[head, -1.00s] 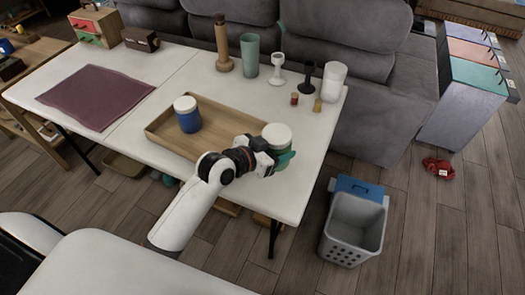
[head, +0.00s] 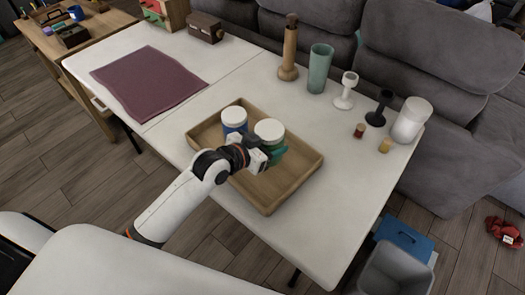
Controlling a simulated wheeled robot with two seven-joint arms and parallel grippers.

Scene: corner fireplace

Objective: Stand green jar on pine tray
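The green jar (head: 270,131) has a white lid and a green body, partly hidden by my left gripper. It is upright over the pine tray (head: 285,194), right of the blue jar (head: 234,118). My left gripper (head: 268,157), with teal fingertips, is shut on the green jar's side. I cannot tell whether the jar's base touches the tray floor, because the gripper hides it. My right gripper is not in view.
The blue jar with a white lid stands in the tray. Behind are a wooden pepper mill (head: 289,50), a green tumbler (head: 320,68), goblets, small jars and a white cylinder (head: 410,120). A purple mat (head: 150,80) lies left. The tray's right part is clear.

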